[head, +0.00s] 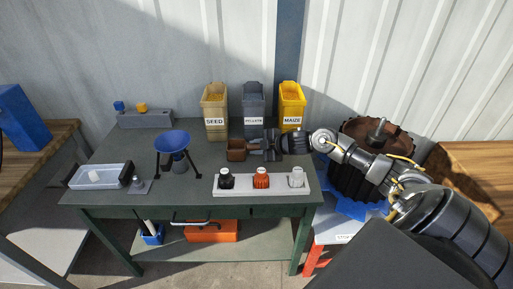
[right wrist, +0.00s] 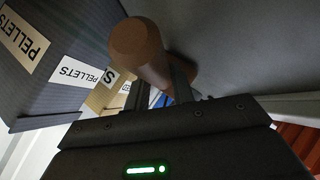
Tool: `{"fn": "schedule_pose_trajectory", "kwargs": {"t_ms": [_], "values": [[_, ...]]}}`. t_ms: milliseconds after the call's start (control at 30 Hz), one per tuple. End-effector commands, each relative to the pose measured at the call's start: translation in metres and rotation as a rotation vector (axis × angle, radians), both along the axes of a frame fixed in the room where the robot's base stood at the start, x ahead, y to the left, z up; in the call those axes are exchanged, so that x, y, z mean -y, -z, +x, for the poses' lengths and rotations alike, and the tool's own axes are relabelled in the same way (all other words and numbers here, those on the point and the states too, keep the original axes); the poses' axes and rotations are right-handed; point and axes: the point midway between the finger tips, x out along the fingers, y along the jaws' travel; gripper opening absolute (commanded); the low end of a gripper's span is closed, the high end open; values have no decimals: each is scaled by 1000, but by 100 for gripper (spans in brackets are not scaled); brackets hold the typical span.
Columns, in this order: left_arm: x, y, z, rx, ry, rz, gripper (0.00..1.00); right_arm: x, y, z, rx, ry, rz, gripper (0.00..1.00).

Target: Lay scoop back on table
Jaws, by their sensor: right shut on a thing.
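The brown scoop (head: 236,149) is at the middle of the green table (head: 200,187), in front of the pellets bin. My right gripper (head: 268,146) reaches in from the right and is shut on it. In the right wrist view the scoop's thick brown handle (right wrist: 150,50) sits between the two fingers (right wrist: 163,85). The scoop is low over the table top; whether it touches the surface I cannot tell. The fingers hide part of the scoop. My left gripper is not in view.
Seed (head: 214,112), pellets (head: 253,110) and maize (head: 291,105) bins stand along the back. A blue funnel on a stand (head: 173,143) is to the left. A white strip with three knobs (head: 278,191) lies in front. Bare table shows between funnel and strip.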

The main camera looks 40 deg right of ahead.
Motion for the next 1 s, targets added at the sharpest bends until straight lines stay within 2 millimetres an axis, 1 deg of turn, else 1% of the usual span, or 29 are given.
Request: {"fn": "schedule_pose_trajectory", "kwargs": {"t_ms": [100, 300, 467, 500, 633, 1000], "values": [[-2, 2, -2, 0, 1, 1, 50, 0, 4, 0, 3, 1, 0, 0], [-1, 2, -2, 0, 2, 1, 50, 0, 4, 0, 3, 0, 0, 0], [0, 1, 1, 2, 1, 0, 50, 0, 8, 0, 2, 0, 1, 0], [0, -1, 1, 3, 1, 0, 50, 0, 8, 0, 2, 0, 0, 28], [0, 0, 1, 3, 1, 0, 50, 0, 7, 0, 2, -1, 0, 45], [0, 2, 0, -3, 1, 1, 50, 0, 8, 0, 2, 0, 0, 46]]}}
